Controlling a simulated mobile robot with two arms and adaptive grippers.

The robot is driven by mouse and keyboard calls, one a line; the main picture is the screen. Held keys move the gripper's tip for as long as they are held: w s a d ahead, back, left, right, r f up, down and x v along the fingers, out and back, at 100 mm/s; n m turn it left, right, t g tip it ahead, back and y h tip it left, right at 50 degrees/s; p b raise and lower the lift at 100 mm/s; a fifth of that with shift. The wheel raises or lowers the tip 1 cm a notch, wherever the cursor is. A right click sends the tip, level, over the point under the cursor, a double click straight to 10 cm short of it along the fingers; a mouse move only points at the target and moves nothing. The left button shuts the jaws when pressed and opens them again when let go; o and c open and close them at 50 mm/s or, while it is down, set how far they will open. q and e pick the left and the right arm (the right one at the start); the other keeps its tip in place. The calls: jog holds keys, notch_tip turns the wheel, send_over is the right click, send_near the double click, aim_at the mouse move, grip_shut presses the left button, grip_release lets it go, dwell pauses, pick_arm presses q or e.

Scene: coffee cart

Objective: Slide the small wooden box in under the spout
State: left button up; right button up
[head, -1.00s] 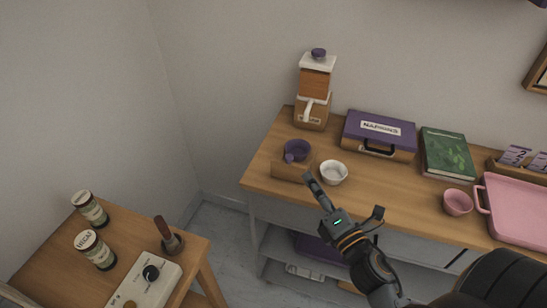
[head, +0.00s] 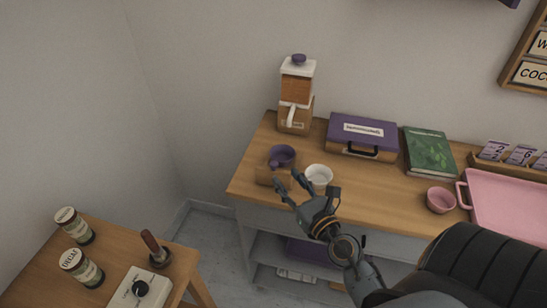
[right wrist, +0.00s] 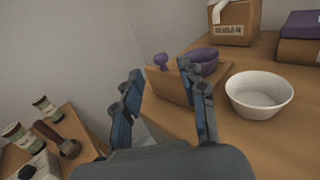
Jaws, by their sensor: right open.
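The small wooden box (head: 264,176) stands near the left front of the cart top; it also shows in the right wrist view (right wrist: 168,88). A purple cup (head: 283,155) with a knobbed handle sits in or right behind it; I cannot tell which. The dispenser (head: 296,95), with a white spout (head: 291,115) on its front and a wooden base, stands behind the box, to its right. My right gripper (head: 286,182) is open and empty, its fingertips at the box's front right. In the right wrist view the box appears between the fingers, with no clear contact. My left gripper is out of view.
A white bowl (head: 319,177) stands close to the right of my gripper. A purple case (head: 345,130), a green book (head: 430,150), a pink bowl (head: 441,199) and a pink tray (head: 510,205) lie farther right. A side table (head: 50,255) with jars stands at left.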

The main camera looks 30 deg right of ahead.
aim_at(276, 165)
jog(key=w, duration=0.2)
jog(key=w+p, duration=0.1)
jog(key=w, duration=0.4)
jog(key=shift+w+d, duration=0.3)
jog(key=shift+w, duration=0.05)
jog(key=shift+c, duration=0.6)
grip_shut()
